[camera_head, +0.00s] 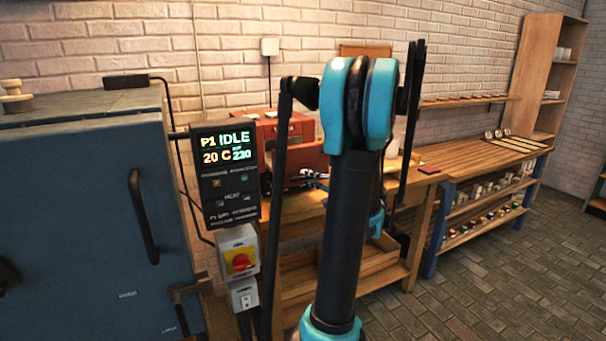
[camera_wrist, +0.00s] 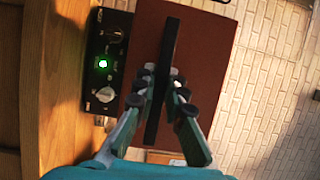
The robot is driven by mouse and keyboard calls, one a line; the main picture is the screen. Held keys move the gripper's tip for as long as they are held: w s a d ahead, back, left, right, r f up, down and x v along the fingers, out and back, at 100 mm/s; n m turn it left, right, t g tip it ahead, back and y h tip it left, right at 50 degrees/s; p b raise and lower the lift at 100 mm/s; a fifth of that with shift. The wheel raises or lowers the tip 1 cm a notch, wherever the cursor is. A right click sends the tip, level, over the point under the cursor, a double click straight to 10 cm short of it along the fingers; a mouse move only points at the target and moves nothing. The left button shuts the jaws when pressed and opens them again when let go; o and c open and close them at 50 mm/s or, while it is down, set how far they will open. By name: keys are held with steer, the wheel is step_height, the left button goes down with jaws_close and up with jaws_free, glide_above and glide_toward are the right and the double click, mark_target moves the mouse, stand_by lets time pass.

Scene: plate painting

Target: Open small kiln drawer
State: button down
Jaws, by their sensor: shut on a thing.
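The small kiln (camera_head: 272,128) is an orange-red box on the wooden bench, partly hidden behind my arm. A lower red block at its front right may be the drawer; I cannot tell how far out it is. In the wrist view, a red-brown kiln face (camera_wrist: 215,62) fills the middle. A long black handle (camera_wrist: 172,32) stands out from it. My gripper (camera_wrist: 163,82) has its fingers on both sides of this handle and is shut on it. The gripper also shows small in the head view (camera_head: 314,178), partly covered by my arm.
A black control panel (camera_wrist: 107,62) with a green light and knobs is beside the kiln face. A large blue kiln (camera_head: 80,220) and its display box (camera_head: 224,172) stand at the left. A shelved bench (camera_head: 485,160) stands at the right. The brick floor at right is clear.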

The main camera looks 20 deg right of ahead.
steer(key=shift+s, duration=0.55)
steer(key=c, duration=1.6)
jaws_free()
steer(key=shift+o, duration=0.2)
steer(key=shift+d, duration=0.1)
steer(key=v, duration=1.2)
